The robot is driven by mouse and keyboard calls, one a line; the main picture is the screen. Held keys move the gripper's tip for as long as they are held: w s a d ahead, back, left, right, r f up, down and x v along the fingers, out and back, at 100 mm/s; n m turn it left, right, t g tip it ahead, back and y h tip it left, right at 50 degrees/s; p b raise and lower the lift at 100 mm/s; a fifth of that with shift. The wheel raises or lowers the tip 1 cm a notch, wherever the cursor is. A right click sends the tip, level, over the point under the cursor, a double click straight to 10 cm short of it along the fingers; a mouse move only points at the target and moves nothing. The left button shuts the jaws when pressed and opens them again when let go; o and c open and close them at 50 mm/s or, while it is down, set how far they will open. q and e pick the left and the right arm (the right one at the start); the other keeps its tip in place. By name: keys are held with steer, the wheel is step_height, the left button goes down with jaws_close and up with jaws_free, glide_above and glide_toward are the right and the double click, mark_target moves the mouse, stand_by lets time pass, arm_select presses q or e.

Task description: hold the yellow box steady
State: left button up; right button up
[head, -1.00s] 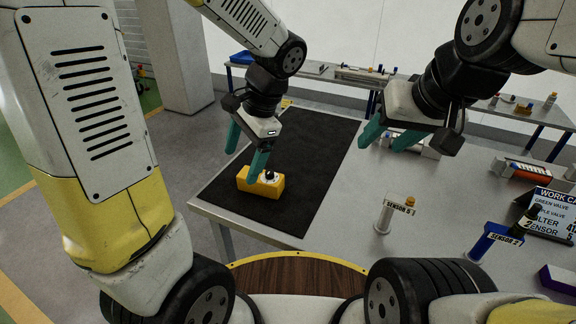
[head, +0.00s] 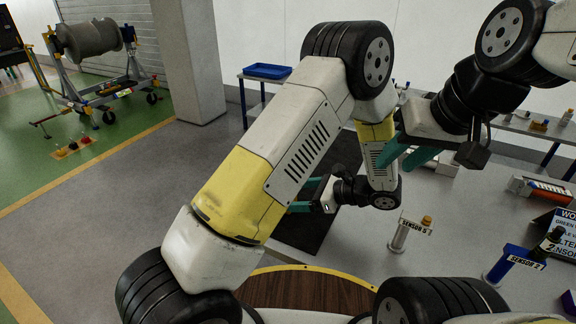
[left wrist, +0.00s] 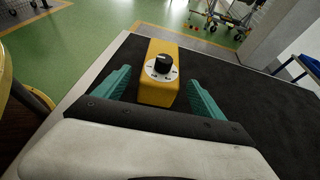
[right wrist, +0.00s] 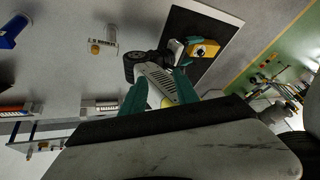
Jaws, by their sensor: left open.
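The yellow box (left wrist: 158,92) has a black knob (left wrist: 162,63) on a white dial and rests on the black mat (left wrist: 235,85). In the left wrist view it lies between the two teal fingers of my left gripper (left wrist: 156,90), which is open, with a gap on both sides. In the head view my left arm hides the box; my left gripper (head: 304,195) is low over the mat. The box also shows in the right wrist view (right wrist: 205,50). My right gripper (head: 404,155) is open and empty, raised above the table to the right; its fingers show in its wrist view (right wrist: 160,92).
On the grey table, right of the mat, stand the Sensor 5 holder (head: 399,236), the blue Sensor 2 holder (head: 503,266) and a work card (head: 566,232). A blue tray (head: 267,71) sits on a back table. A pillar (head: 187,60) rises behind left.

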steer(key=s+d+f+n+g, duration=0.1)
steer(key=d+n+g, duration=0.2)
steer(key=d+g, duration=0.2)
steer(key=w+d+h, duration=0.2)
steer(key=w, duration=0.8)
steer(key=w+a+n+t+h, duration=0.25)
steer(key=w+a+n, duration=0.45)
steer(key=w+a, duration=0.55)
steer(key=a+f+n, duration=0.2)
steer(key=a+n, duration=0.1)
steer(key=a, duration=0.4)
steer(key=a+f+n, duration=0.3)
steer(key=a+n, duration=0.1)
steer(key=a, duration=0.3)
arm_select(q)
steer(key=shift+a+f, duration=0.1)
steer(key=shift+a, duration=0.05)
steer(key=x, duration=0.7)
steer(key=shift+w+a+f, duration=0.1)
steer(key=shift+a+f, duration=0.05)
steer(key=shift+a, duration=0.05)
arm_select(e)
steer(key=s+a+f+n+h, duration=0.1)
steer(key=s+a+f+n, duration=0.4)
steer(key=a+f, duration=0.1)
steer(key=shift+s+a+f+n+g, duration=0.15)
steer(key=shift+s+n+g, duration=0.15)
steer(key=shift+s+g, duration=0.15)
steer(key=shift+h, duration=0.25)
